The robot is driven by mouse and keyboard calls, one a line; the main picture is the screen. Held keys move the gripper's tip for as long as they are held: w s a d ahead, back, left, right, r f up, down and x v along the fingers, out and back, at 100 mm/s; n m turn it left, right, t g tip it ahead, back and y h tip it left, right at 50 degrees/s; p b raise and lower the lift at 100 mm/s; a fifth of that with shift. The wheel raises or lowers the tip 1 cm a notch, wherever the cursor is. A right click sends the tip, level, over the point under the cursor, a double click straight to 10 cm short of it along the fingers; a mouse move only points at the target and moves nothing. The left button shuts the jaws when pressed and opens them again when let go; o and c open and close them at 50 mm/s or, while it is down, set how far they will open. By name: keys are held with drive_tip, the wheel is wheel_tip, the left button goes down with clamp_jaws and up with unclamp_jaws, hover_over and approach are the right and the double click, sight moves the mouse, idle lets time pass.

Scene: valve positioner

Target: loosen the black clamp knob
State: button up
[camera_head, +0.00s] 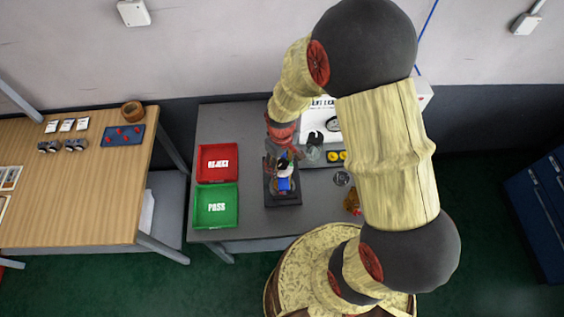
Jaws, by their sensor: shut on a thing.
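A valve positioner unit with blue and white parts (284,184) stands on a dark base plate (284,201) in the middle of the grey table. My gripper (283,160) is over the upper part of this unit, with my arm reaching in from above. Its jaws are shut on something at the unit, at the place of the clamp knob. The black clamp knob itself cannot be made out, as my gripper and wrist cover that spot.
A red REJECT tray (217,163) and a green PASS tray (216,206) lie left of the unit. A white test panel with a gauge (333,124) stands behind right. A small round metallic item (342,178) and an orange-brown item (352,202) lie right. A wooden table (70,200) stands left.

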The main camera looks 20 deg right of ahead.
drive_tip(key=m, duration=0.4)
drive_tip(key=shift+s+d+f, duration=0.1)
drive_tip(key=shift+s+d, duration=0.15)
drive_tip(key=shift+s, duration=0.1)
drive_tip(key=m, duration=0.6)
drive_tip(key=shift+w+a, duration=0.1)
drive_tip(key=shift+w, duration=0.1)
drive_tip(key=shift+c, duration=0.9)
clamp_jaws()
drive_tip(key=n, duration=0.4)
drive_tip(key=shift+n, duration=0.3)
drive_tip(key=shift+o, duration=0.9)
unclamp_jaws()
drive_tip(key=shift+s, duration=0.1)
